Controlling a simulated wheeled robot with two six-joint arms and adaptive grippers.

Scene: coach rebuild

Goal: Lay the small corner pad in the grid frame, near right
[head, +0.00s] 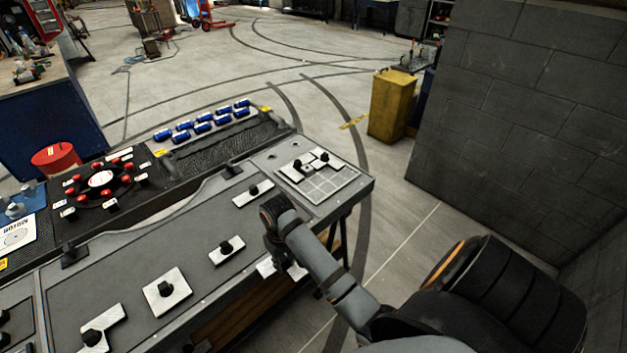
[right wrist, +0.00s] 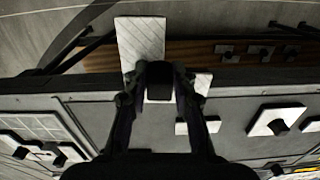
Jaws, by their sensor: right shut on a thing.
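My right gripper (head: 278,250) is shut on the small corner pad (head: 265,267), a white L-shaped piece. It holds the pad beside the near edge of the bench. In the right wrist view, the gripper (right wrist: 160,85) hides the pad's middle; one long white arm (right wrist: 140,40) and a short one show. The grid frame (head: 322,187) lies at the bench's right end, beyond the gripper. White knobbed pads (head: 297,173) lie in its far part; its near cells look bare. The frame also shows at the left of the right wrist view (right wrist: 35,125). My left gripper is not in view.
Other knobbed white pads lie on the bench (head: 205,218): a narrow one (head: 245,198), a short one (head: 218,257), a square (head: 180,285) and a stepped one (head: 117,318). A yellow bin (head: 393,105) is on the floor.

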